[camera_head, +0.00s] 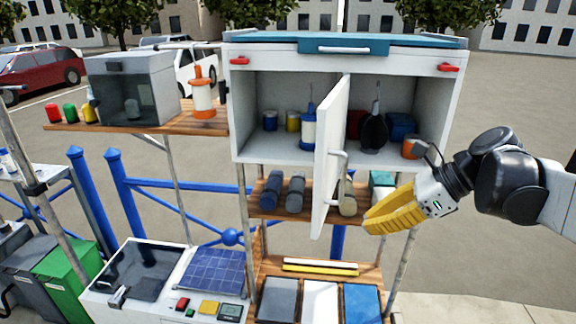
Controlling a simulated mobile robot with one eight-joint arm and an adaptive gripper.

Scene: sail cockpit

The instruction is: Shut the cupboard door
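The white cupboard (237,110) stands in the middle, with its front open towards me. Its white door (331,120) stands ajar, jutting out from the cupboard towards me, seen nearly edge-on. A pale bar handle (340,172) is on the door's right-hand face. My gripper (372,222) with yellow fingers is to the right of the door's lower part, in front of the cupboard's lower right. It appears apart from the door and holds nothing that I can see. The fingers overlap in this view, so their opening is unclear.
Inside the cupboard are several bottles and cans, including a dark bottle (374,132) and an orange cup (410,148). Below is a wooden shelf (262,213) with rolled items. A side shelf (150,126) holds a grey box (140,90). Open ground lies to the right.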

